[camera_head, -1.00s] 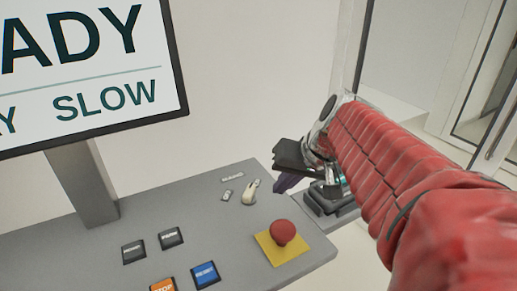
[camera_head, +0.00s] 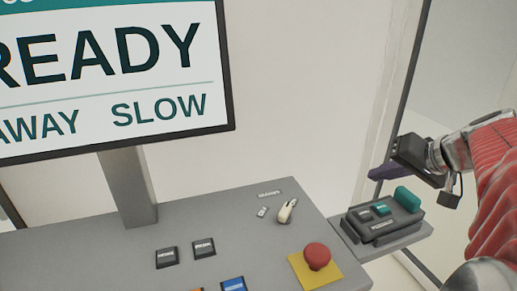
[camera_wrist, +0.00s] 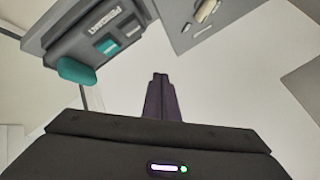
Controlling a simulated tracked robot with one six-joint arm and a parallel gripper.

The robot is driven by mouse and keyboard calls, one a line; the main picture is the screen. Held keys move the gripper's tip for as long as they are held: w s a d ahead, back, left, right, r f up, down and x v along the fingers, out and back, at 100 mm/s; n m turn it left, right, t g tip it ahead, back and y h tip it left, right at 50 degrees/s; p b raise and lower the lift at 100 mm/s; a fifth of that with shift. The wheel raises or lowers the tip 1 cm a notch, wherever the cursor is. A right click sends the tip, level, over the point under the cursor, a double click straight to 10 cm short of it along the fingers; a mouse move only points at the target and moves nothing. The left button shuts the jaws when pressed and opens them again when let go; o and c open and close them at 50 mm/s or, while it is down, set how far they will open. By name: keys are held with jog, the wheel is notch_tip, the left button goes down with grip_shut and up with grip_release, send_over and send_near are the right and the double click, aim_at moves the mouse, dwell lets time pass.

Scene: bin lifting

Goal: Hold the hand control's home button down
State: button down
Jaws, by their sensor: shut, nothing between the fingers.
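The hand control (camera_head: 414,225) is a dark box lying on a small grey shelf, and it also shows in the wrist view (camera_wrist: 85,55). It has a dark button (camera_head: 364,214) and a teal button (camera_head: 382,210) side by side, and a teal raised piece (camera_head: 406,197) at one end. The button labels are too small to read, so I cannot tell which is home. My gripper (camera_head: 376,173) is shut and empty, its purple fingers above the far side of the hand control, apart from it. In the wrist view my fingertips (camera_wrist: 160,76) are clear of the hand control.
The grey console (camera_head: 110,235) left of the shelf carries a red mushroom button (camera_head: 317,256) on a yellow plate, a pale lever (camera_head: 286,211) and several push buttons. A screen (camera_head: 100,80) reading READY, AWAY, SLOW stands behind. The white wall is behind.

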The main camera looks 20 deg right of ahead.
aim_at(368, 216)
jog(key=shift+f, duration=0.1)
dwell(0.3)
jog(key=shift+f, duration=4.3)
jog(key=shift+f, duration=0.9)
jog(key=shift+r, duration=0.1)
dwell(0.7)
jog(key=shift+r, duration=0.85)
jog(key=shift+r, duration=2.5)
